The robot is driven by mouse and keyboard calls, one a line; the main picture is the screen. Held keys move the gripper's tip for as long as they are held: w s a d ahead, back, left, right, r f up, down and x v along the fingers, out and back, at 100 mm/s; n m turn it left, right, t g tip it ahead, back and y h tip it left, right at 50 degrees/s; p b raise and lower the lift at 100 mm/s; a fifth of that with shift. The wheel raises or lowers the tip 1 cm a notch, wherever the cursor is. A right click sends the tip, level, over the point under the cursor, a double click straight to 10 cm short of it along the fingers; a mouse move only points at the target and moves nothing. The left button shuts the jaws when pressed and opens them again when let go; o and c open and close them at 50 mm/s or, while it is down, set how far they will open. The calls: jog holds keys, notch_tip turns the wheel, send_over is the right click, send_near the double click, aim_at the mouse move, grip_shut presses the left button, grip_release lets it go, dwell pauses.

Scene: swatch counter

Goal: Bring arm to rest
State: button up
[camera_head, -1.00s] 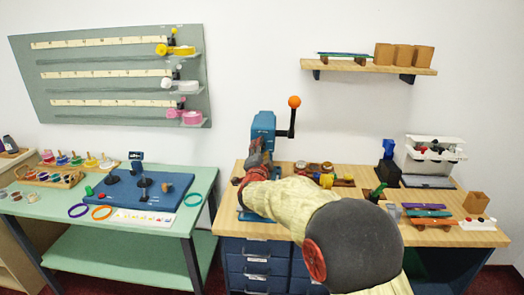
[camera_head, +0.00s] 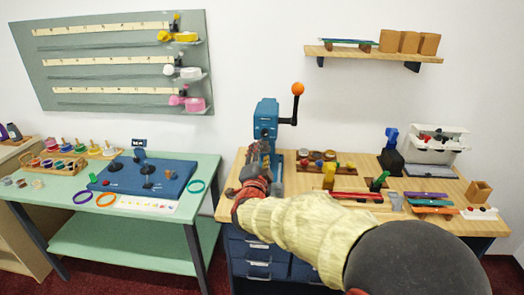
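My arm reaches in from the lower right, in a cream sleeve, over the front of the wooden-topped workbench (camera_head: 225,205). My gripper (camera_head: 259,150) is at the arm's far end, dark with red parts, just in front of the blue press (camera_head: 265,118) with its orange-knobbed lever (camera_head: 298,89). The gripper overlaps the lower part of the press in the picture; I cannot tell if they touch. The fingertips are small and dark here, so whether they are open or shut is unclear.
A green table (camera_head: 95,240) with a blue board (camera_head: 145,182) and colored rings stands left. On the bench right of my arm are a red tray (camera_head: 356,197), a blue-and-black tool (camera_head: 391,150), a white rack (camera_head: 436,150) and colored strips (camera_head: 428,199). A shelf (camera_head: 375,54) hangs above.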

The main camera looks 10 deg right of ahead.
dwell(0.3)
jog(key=s+a+f+n+g+y, duration=0.35)
jog(key=a+f+n+y, duration=0.35)
jog(key=f, duration=0.4)
jog(key=s+a+f+n+g+y, duration=0.1)
jog(key=s+a+n+g, duration=0.15)
jog(key=s, duration=0.35)
jog(key=s+a+f+n+g, duration=0.1)
jog(key=s+f+n+g, duration=0.15)
jog(key=s, duration=0.25)
jog(key=s+d+r+n+g+h+p, duration=0.1)
jog(key=s+d+r+g+p, duration=0.2)
jog(key=s, duration=0.6)
jog(key=s+d+r+n, duration=0.2)
jog(key=s+d, duration=0.3)
jog(key=s, duration=0.4)
jog(key=s+d+r+n+g+h+p, duration=0.1)
jog(key=s+d+r+g+p, duration=0.15)
jog(key=s, duration=0.65)
jog(key=s+d+r+t, duration=0.1)
jog(key=d+r+t, duration=0.1)
jog(key=r, duration=0.4)
jog(key=shift+s+d+r+p, duration=0.15)
jog(key=shift+d+p, duration=0.2)
jog(key=shift+d, duration=0.4)
